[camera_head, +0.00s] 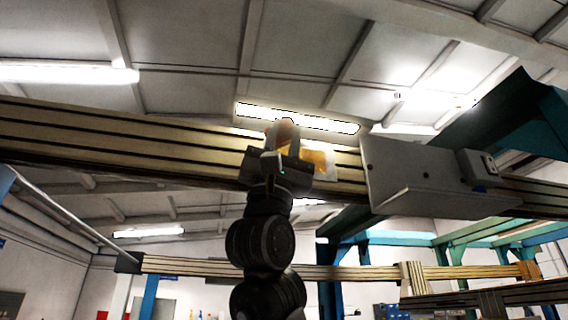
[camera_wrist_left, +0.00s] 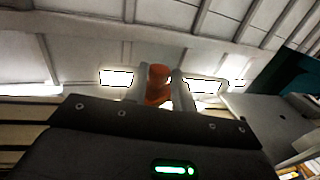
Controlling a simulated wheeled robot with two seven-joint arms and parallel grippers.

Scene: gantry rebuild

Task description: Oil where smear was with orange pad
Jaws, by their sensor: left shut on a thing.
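My left gripper (camera_head: 281,152) is raised against the long slotted beam (camera_head: 120,140) in the head view. It is shut on the orange pad (camera_head: 285,132), whose rounded orange top stands up between the fingers. The pad also shows in the left wrist view (camera_wrist_left: 157,84), between the two pale fingers. A yellow-orange patch (camera_head: 318,160) shows just right of the gripper, in front of the beam; I cannot tell whether it is part of the pad or on the beam. The gripper hides the beam behind it, and pad contact cannot be made out. No smear can be told. My right gripper is out of view.
A grey metal bracket plate (camera_head: 400,172) is fixed on the beam to the right of my gripper, with a small box (camera_head: 477,167) on it. Teal steelwork (camera_head: 540,105) stands at the far right. A lower beam (camera_head: 200,267) runs behind my arm. The beam's left stretch is clear.

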